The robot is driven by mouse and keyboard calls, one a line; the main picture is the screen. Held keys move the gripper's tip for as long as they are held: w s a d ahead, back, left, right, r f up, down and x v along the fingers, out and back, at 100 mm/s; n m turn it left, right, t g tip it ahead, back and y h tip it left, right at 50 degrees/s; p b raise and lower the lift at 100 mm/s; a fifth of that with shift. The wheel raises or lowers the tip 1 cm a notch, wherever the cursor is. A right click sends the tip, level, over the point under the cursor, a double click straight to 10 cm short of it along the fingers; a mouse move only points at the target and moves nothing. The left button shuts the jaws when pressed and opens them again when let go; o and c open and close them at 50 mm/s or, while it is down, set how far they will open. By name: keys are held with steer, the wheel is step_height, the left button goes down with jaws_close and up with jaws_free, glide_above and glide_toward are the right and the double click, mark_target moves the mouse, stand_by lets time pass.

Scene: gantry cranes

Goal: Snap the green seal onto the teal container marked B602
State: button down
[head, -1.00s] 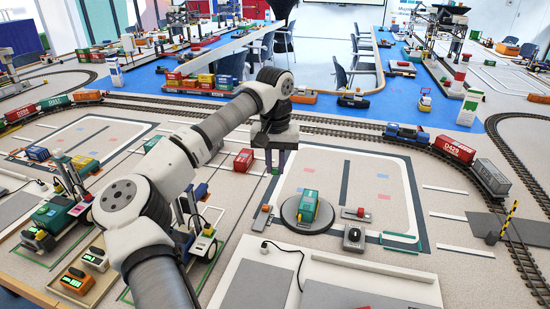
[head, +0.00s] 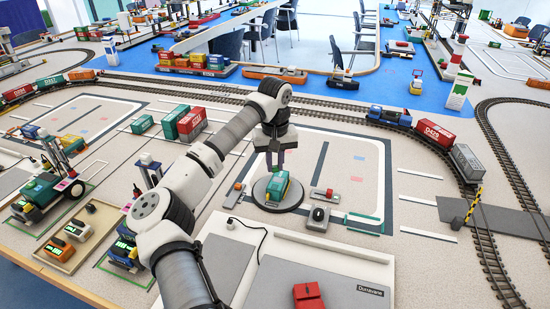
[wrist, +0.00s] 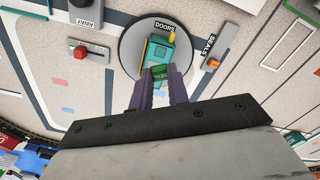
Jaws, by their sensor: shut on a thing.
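The teal container (head: 277,187) with a yellow part stands on a dark round turntable (head: 297,194). In the wrist view the container (wrist: 157,50) lies just beyond my fingertips, with the word DOORS on the disc (wrist: 133,42) past its far end. My gripper (head: 275,166) is over the container's far end in the head view. In the wrist view its purple fingers (wrist: 158,78) are shut on the green seal (wrist: 160,73), which is marked SEAL. The seal overlaps the container's near end there; I cannot tell whether they touch. I cannot read B602.
A grey strip (wrist: 222,42) marked SEALS holds an orange piece (wrist: 213,63) beside the turntable. A plate with a red block (head: 329,193) and a dark device (head: 318,217) stand right of it. Railway track (head: 330,112) curves behind.

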steer(key=shift+f+b, duration=1.5)
steer(key=shift+f, duration=1.15)
steer(key=shift+f+b, duration=0.4)
steer(key=c, duration=0.8)
jaws_free()
steer(key=shift+r, duration=0.1)
steer(key=shift+r+p, duration=2.05)
steer(key=shift+r, duration=1.4)
